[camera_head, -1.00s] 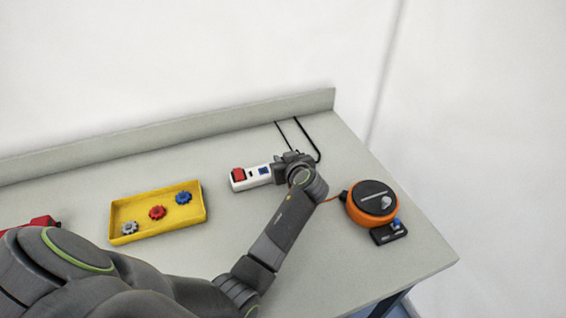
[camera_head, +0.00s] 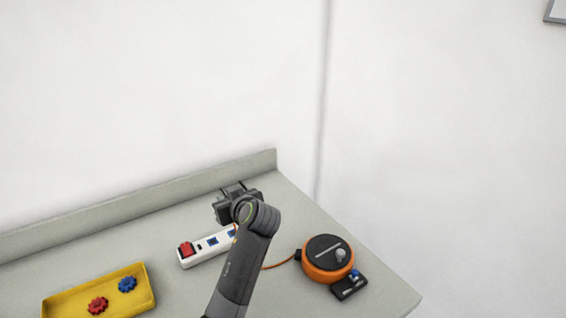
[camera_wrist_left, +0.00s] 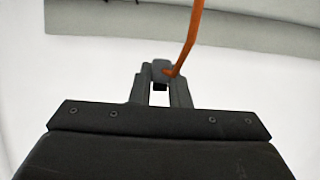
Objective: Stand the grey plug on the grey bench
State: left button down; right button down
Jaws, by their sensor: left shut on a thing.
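My left gripper (camera_head: 233,190) is over the back of the grey bench (camera_head: 370,300), near the rear ledge. In the left wrist view my left gripper (camera_wrist_left: 161,90) is shut on the small grey plug (camera_wrist_left: 162,70). An orange cord (camera_wrist_left: 190,40) runs upward from the plug. The plug appears to be held clear of the bench, against a pale background. In the head view I cannot make out the plug at the gripper. My right gripper is not in view.
A white power strip (camera_head: 203,248) with a red switch and blue sockets lies just in front of the gripper. An orange reel (camera_head: 326,275) with a black top stands to the right, beside a small black box (camera_head: 349,289). A yellow tray (camera_head: 60,303) with gears is at lower left.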

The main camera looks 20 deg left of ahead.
pick_arm(q)
jog(key=shift+s+d+r, duration=0.15)
jog(key=shift+d+r, duration=0.05)
jog(key=shift+r, duration=0.15)
jog(key=s+d+r+m+t+h, duration=0.5)
jog(key=s+d+r+m+h, duration=0.4)
jog(key=s+d+r, duration=0.15)
jog(key=n+g+y, duration=0.4)
jog(key=n+y, duration=0.4)
jog(key=y, duration=0.1)
send_over(233, 233)
jog(key=f, duration=1)
jog(key=shift+s+d, duration=0.3)
jog(key=shift+w+a+f+n+g, duration=0.25)
jog(key=shift+a+f+n+g, duration=0.15)
jog(key=shift+f+n, duration=0.15)
notch_tip(233, 233, down, 10)
jog(key=shift+r+p, duration=0.2)
jog(key=shift+p, duration=0.45)
